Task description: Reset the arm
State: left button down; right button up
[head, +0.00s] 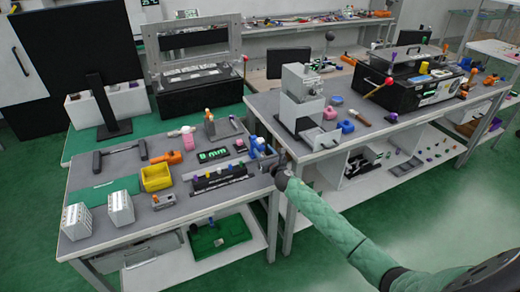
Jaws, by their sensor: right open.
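My right arm, in a green sleeve, comes in from the lower right. Its dark end and right gripper (281,177) are at the right edge of the left workbench (140,215), by the gap between the two benches. The gripper is small here and its fingers are hard to make out. I see nothing held in it. My left gripper is not in view.
The left bench holds a yellow bin (156,178), two white boxes (120,207) and several small parts. The right bench carries a grey press-like fixture (300,100) and a black case (405,90). Red-knobbed levers stand nearby.

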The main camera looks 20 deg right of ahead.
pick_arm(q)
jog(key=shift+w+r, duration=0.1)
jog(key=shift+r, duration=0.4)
pick_arm(e)
jog(key=shift+s, duration=0.75)
